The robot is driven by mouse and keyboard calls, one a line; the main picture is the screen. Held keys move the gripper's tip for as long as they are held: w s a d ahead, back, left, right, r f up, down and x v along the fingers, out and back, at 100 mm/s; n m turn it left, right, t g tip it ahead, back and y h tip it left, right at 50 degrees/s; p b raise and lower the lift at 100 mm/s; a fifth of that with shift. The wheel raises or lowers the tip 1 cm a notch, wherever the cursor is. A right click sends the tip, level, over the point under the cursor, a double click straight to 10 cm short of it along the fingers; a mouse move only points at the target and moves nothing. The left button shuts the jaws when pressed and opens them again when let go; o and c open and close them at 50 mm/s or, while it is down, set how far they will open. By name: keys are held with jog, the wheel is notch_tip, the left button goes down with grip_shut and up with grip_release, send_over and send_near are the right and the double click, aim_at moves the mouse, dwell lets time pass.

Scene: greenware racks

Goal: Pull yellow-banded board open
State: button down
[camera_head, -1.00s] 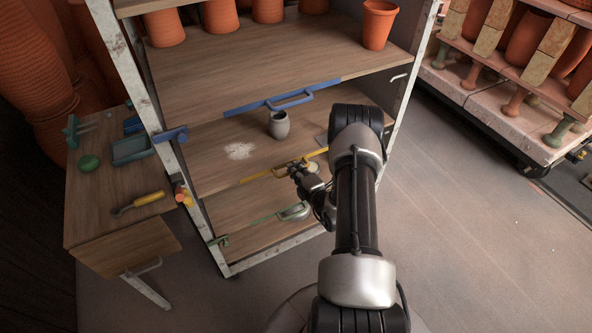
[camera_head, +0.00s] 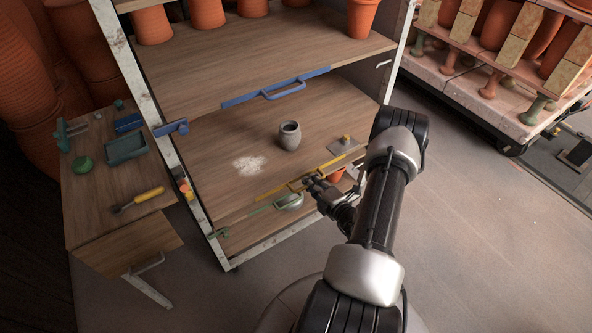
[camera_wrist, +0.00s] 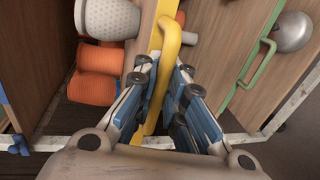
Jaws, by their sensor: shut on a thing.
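The yellow-banded board (camera_head: 225,145) juts out from the rack, below the blue-banded board. A yellow band (camera_head: 272,191) and handle run along its front edge. My gripper (camera_head: 310,183) is at this edge. In the wrist view, my gripper's blue-padded fingers (camera_wrist: 164,88) are shut on the yellow handle (camera_wrist: 170,40). A grey pot (camera_head: 290,137) stands upright on the board, beside a white powder patch (camera_head: 249,165). My wrist hides part of the front edge.
The blue-banded board (camera_head: 180,88) is above, with terracotta pots. The green-banded board, with its green handle (camera_wrist: 262,65) and a round metallic object (camera_wrist: 292,32), is below. A side table (camera_head: 85,215) with tools stands left. A loaded cart (camera_head: 480,105) stands right. Floor at the right is clear.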

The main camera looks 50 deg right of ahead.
jog(key=f+v, duration=0.2)
jog(key=v, duration=0.9)
jog(key=shift+s+p, duration=0.2)
jog(key=shift+p, duration=0.15)
jog(key=c, duration=1.7)
grip_release()
jog(key=v, duration=1.2)
jog(key=shift+d, duration=0.1)
